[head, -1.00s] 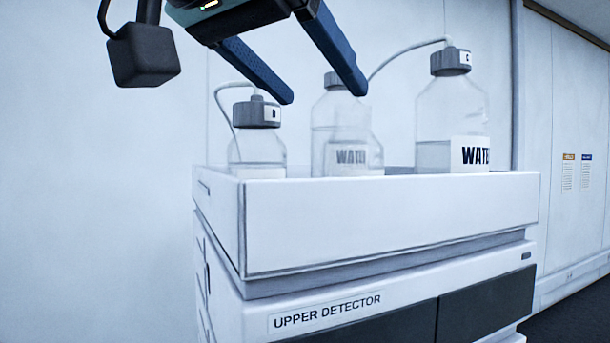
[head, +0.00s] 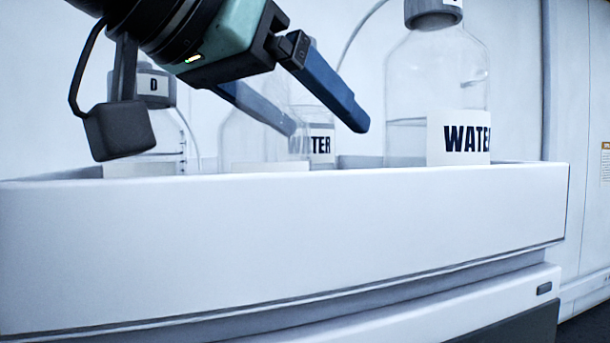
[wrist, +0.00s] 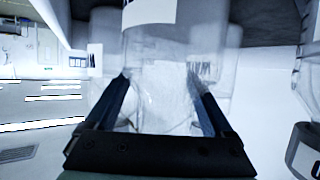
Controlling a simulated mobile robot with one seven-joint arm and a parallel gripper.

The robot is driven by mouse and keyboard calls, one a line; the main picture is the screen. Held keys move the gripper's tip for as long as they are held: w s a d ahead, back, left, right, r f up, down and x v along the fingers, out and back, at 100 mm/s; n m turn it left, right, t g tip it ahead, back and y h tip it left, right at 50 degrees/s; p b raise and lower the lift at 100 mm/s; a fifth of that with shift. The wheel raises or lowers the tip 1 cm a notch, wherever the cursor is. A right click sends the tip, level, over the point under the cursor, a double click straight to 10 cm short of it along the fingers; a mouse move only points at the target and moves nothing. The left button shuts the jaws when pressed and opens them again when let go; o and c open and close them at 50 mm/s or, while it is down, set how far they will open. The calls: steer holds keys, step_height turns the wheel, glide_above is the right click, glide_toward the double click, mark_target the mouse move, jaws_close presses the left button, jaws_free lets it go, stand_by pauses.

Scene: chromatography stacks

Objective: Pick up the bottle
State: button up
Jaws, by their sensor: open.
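Several clear bottles stand in a white tray (head: 280,235). A large one (head: 435,75) with a grey cap and WATER label is at the right. The frames do not show which is meant. My gripper (head: 328,128) is open, tilted down over the middle bottles. In the wrist view, a clear bottle (wrist: 160,60) shows between and beyond the fingers; contact is unclear.
The tray's tall front wall rises between my body camera and the bottle bases. Thin tubing (head: 358,35) runs up from behind the middle bottles. A wall panel (head: 585,120) stands at the far right. The right bottle stands close to the fingers.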

mark_target(277, 104)
steer(key=shift+s+a+r, duration=0.15)
steer(key=shift+s+a, duration=0.25)
steer(key=shift+a, duration=0.15)
steer(key=shift+s+a+r, duration=0.1)
steer(key=shift+s+a, duration=0.25)
steer(key=shift+a, duration=0.2)
steer(key=shift+c, duration=1.1)
steer(key=shift+s+a, duration=0.15)
steer(key=shift+s, duration=0.05)
steer(key=shift+c, duration=1.1)
steer(key=shift+w+d+f, duration=0.15)
steer(key=shift+w+d, duration=0.3)
steer(key=shift+d, duration=0.2)
steer(key=c, duration=0.7)
jaws_close()
steer(key=shift+s+a, duration=0.1)
steer(key=shift+a, duration=0.1)
